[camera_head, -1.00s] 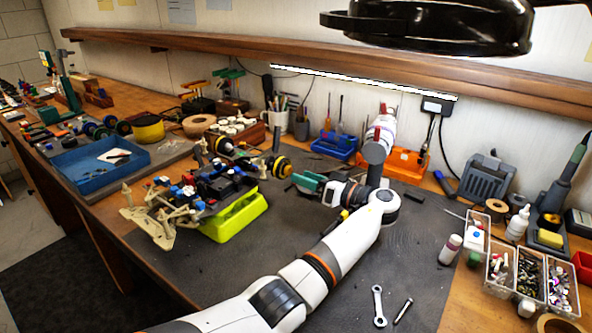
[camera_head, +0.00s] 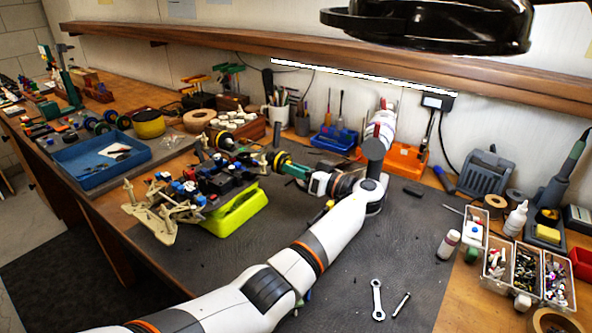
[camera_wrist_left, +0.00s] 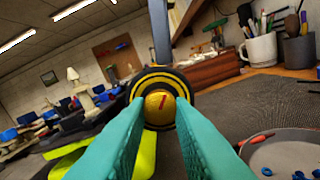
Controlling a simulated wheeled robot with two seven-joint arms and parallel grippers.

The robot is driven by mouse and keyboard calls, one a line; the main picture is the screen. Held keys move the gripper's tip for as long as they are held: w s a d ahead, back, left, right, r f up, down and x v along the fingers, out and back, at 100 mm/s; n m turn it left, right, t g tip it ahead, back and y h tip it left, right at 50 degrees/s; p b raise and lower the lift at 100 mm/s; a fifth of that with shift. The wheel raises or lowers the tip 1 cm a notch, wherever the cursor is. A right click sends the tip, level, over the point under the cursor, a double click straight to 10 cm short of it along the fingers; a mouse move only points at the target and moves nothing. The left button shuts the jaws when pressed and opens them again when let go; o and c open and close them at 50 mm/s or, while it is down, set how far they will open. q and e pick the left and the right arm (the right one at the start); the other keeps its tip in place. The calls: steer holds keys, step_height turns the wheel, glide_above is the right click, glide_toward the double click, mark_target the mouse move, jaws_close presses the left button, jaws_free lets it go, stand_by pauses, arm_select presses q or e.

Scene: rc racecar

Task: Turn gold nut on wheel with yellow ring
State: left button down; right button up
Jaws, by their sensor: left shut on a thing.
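The car chassis (camera_head: 222,184) sits on a lime-green stand (camera_head: 240,212). A black wheel with yellow rings (camera_wrist_left: 160,80) faces the left wrist view, with a round gold nut (camera_wrist_left: 160,108) at its centre. My left gripper (camera_wrist_left: 160,106) has its teal fingers on both sides of the nut, shut on it. In the head view the left gripper (camera_head: 278,160) reaches the car's near right wheel from the right, and its fingers largely hide that wheel and the nut. The right gripper is in neither view.
A far wheel (camera_head: 223,140) is behind the car. A blue tray (camera_head: 100,160) is at left. A wrench (camera_head: 377,299) and a bolt (camera_head: 401,304) lie on the dark mat (camera_head: 335,275). Clear bins (camera_head: 527,272) of small parts stand at right.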

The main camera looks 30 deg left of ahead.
arm_select(q)
steer(key=shift+m, duration=0.9)
steer(key=m, duration=0.2)
steer(key=shift+r+m, duration=0.1)
steer(key=shift+m, duration=0.2)
steer(key=m+p, duration=0.1)
steer(key=m, duration=0.4)
steer(key=shift+s+p, duration=0.1)
steer(key=shift+p, duration=0.2)
steer(key=shift+m, duration=0.3)
steer(key=c, duration=1.3)
jaws_free()
steer(key=shift+o, duration=0.2)
steer(key=shift+d, duration=0.15)
